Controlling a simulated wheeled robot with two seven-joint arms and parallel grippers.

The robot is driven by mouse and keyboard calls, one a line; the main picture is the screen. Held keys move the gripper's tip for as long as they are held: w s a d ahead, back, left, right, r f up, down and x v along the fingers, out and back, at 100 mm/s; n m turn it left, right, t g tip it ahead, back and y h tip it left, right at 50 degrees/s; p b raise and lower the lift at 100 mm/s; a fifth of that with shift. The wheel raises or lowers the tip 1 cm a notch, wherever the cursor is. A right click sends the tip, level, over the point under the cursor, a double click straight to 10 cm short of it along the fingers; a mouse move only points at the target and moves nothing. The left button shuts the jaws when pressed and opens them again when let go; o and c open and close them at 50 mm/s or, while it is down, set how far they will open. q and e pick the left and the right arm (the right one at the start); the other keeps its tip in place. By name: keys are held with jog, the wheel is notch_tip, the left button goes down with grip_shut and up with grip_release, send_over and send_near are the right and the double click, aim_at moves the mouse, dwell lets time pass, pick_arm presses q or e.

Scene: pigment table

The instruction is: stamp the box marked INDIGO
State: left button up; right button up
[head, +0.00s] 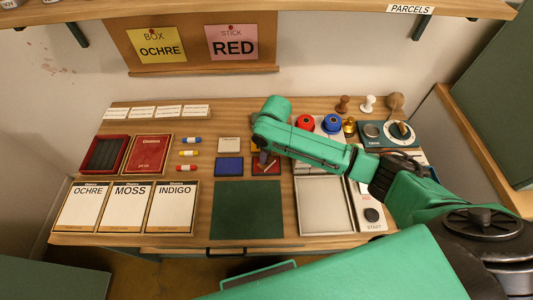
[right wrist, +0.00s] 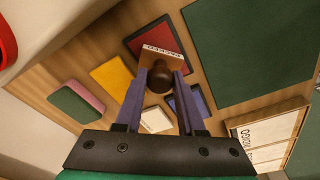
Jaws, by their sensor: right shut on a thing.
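The box marked INDIGO (head: 170,207) lies at the front left, the rightmost of three white-fronted boxes; its edge also shows in the right wrist view (right wrist: 268,138). My right gripper (right wrist: 160,88) is shut on a stamp with a dark brown round handle (right wrist: 159,80) and a wooden block (right wrist: 162,63) with lettering on its edge. In the head view the right gripper (head: 263,157) is over the red ink pad (head: 267,170), right of the box. I cannot tell whether the stamp touches the pad. My left gripper is not in view.
Blue (head: 229,167) and white (head: 229,145) pads lie left of the red pad; a yellow pad (right wrist: 113,73) shows in the wrist view. A clear green mat (head: 248,210) lies right of INDIGO. Boxes OCHRE (head: 83,207) and MOSS (head: 127,207) adjoin. A grey tray (head: 325,205) is further right.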

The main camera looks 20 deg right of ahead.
jog(key=shift+s+f+p, duration=0.15)
jog(key=shift+p, duration=0.2)
dwell(1.3)
notch_tip(320, 180, up, 7)
jog(key=p, duration=0.8)
jog(key=shift+r, duration=0.2)
jog(key=shift+f, duration=0.1)
